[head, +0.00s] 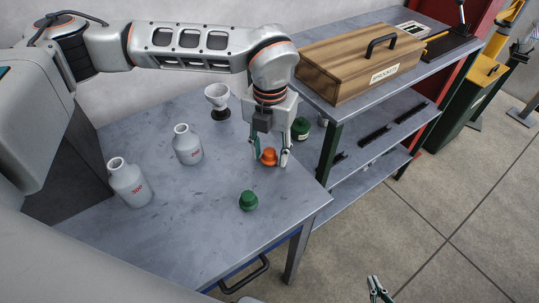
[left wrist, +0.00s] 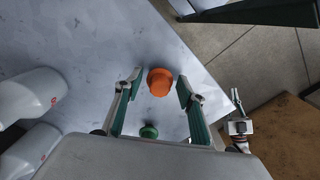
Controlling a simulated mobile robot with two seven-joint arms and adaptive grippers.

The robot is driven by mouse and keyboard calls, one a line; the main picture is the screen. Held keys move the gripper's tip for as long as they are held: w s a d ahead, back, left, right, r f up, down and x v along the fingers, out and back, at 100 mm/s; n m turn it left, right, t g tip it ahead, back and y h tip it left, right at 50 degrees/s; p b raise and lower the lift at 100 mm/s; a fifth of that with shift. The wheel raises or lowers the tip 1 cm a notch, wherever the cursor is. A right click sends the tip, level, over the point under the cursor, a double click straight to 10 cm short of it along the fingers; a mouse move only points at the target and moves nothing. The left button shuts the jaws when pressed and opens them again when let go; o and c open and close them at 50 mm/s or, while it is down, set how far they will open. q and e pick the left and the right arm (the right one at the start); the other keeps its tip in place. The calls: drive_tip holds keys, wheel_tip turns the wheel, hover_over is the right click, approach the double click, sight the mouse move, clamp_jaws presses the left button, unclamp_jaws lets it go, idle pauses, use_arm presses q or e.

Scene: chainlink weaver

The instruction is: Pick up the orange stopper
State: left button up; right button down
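The orange stopper (head: 268,157) stands on the grey metal table (head: 225,240), near its right edge. My left gripper (head: 270,160) points down over it, open, with one finger on each side. In the left wrist view the orange stopper (left wrist: 160,81) lies between the fingertips of the left gripper (left wrist: 160,85), with a gap on both sides. My right gripper (head: 376,284) shows only in part at the bottom of the head view, away from the table; its opening is unclear.
A green stopper (head: 248,201) stands in front of the orange one. White bottles (head: 188,145) (head: 128,183) stand to the left, a white funnel-like cup (head: 218,100) and a dark green jar (head: 300,128) behind. A shelf with a wooden box (head: 345,65) rises at the right.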

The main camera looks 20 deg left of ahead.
sight(270, 151)
use_arm(q)
drive_tip(key=c, duration=0.8)
wheel_tip(270, 151, up, 20)
drive_tip(key=shift+r, duration=0.1)
